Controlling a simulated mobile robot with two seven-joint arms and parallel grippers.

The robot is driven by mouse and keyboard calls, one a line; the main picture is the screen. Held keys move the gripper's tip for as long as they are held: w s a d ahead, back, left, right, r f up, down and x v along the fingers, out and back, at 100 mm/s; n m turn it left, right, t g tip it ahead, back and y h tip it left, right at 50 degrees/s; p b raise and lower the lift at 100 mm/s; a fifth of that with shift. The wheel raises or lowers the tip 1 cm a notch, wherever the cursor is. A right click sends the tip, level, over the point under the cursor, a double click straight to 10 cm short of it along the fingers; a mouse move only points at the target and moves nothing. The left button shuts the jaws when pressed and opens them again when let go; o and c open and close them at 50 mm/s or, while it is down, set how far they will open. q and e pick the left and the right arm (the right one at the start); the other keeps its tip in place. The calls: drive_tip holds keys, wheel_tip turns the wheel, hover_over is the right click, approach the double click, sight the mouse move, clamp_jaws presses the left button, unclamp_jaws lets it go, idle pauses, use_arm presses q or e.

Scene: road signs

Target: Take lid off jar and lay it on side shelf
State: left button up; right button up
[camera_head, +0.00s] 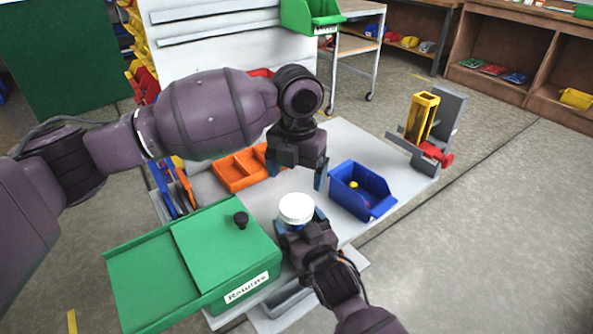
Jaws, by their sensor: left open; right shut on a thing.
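A jar (297,226) with a round white lid (296,208) stands upright near the front of the grey table, the lid on top. My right gripper (301,222) reaches in from below and is shut on the jar, mostly hiding its body. My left gripper (297,177) points down with its fingers apart, above and behind the lid in the picture, empty and apart from it. A low grey ledge (355,262) shows at the table's front edge, partly hidden by my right arm; I cannot tell whether it is the side shelf.
A green box labelled "Returns" (190,262) with a black knob (241,219) stands left of the jar. A blue bin (361,190) is at the right, an orange tray (238,170) behind.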

sight(296, 204)
use_arm(q)
drive_tip(key=shift+f+m, duration=0.1)
drive_tip(key=shift+m, duration=0.6)
drive_tip(key=shift+f, duration=3.9)
drive_tip(key=shift+c, duration=0.5)
